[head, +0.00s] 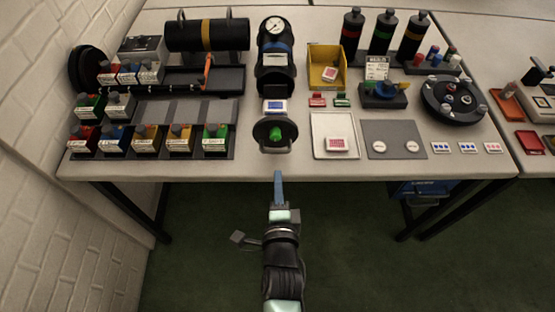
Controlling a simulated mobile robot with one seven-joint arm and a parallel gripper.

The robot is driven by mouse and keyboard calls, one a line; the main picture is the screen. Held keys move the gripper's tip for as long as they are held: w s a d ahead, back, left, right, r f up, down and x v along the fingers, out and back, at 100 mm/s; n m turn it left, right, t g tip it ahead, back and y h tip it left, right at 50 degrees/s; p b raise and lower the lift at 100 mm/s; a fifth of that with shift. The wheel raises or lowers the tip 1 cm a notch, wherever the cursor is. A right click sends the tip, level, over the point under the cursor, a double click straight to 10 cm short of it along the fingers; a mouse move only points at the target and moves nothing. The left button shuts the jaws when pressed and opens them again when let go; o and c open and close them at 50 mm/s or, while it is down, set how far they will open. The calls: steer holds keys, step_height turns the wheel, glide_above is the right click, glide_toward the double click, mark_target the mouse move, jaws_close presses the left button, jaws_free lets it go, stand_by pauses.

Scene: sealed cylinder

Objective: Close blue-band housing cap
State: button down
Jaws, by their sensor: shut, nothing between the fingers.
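The blue-band housing (276,50) is a black cylinder with a blue band and a round white gauge at its far end. Its near end looks dark and open. A white and blue card or label (274,106) shows between cap and housing. My gripper (278,174) has blue fingers, is shut and empty, and points at the table just in front of the cap handle. Its height is unclear.
Left of the housing are a black cylinder with a yellow band (207,36) and racks of labelled coloured blocks (150,140). To the right are a yellow bin (326,68), a white tray (322,122), a grey mat (394,130) and a round carousel (453,99). Open floor lies in front.

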mark_target(277, 153)
steer(key=b+x, duration=0.1)
steer(key=x, duration=0.5)
steer(key=shift+w, duration=0.2)
steer(key=shift+w, duration=0.1)
